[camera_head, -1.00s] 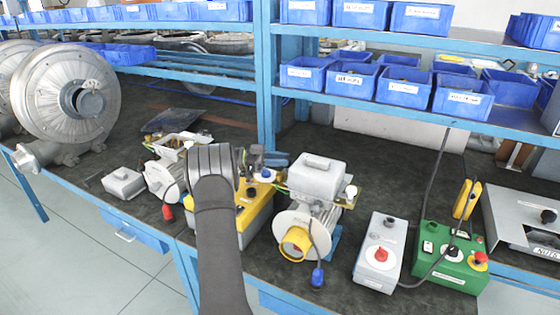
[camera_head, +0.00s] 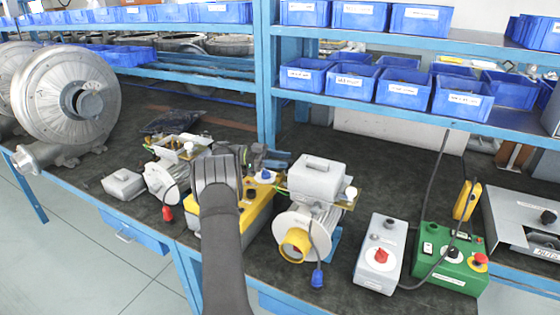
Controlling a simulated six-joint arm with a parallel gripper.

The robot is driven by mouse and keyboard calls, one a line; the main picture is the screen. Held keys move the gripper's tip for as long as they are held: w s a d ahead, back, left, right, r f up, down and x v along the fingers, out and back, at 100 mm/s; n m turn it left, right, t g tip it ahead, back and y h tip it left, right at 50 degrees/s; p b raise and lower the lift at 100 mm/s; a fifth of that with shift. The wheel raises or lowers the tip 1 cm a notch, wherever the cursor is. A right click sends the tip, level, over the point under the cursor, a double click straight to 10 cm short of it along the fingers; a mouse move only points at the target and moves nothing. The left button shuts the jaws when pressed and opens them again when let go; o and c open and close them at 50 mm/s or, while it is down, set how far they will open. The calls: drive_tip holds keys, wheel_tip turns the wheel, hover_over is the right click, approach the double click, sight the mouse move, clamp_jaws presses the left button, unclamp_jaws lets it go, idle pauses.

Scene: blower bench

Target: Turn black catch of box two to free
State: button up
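A yellow box (camera_head: 257,209) stands on the dark bench, partly hidden behind my dark arm. It carries a black knob (camera_head: 251,193) and a blue knob (camera_head: 265,175). No label reading "box two" can be made out, so I cannot tell whether the black knob is the black catch. My arm rises from the bottom edge and bends over the left part of the yellow box. My gripper (camera_head: 264,157) seems to be behind the bend, above the back of this box. Its fingers are too small and too covered to read, and I cannot tell if they touch anything.
A motor with a grey box and yellow ring (camera_head: 296,244) stands close on the right. Another motor (camera_head: 168,180) stands to the left. A grey box with a red knob (camera_head: 380,258) and a green control box (camera_head: 450,268) are further right. Shelves with blue bins (camera_head: 352,82) rise behind.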

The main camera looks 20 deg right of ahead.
idle(0.3)
drive_tip(key=s+d+r, duration=0.2)
drive_tip(key=s+r, duration=0.1)
drive_tip(key=s+d+r, duration=0.2)
drive_tip(key=s+r, duration=0.1)
drive_tip(key=r, duration=0.1)
drive_tip(key=s+d+r, duration=0.3)
drive_tip(key=r, duration=0.1)
drive_tip(key=shift+s, duration=0.2)
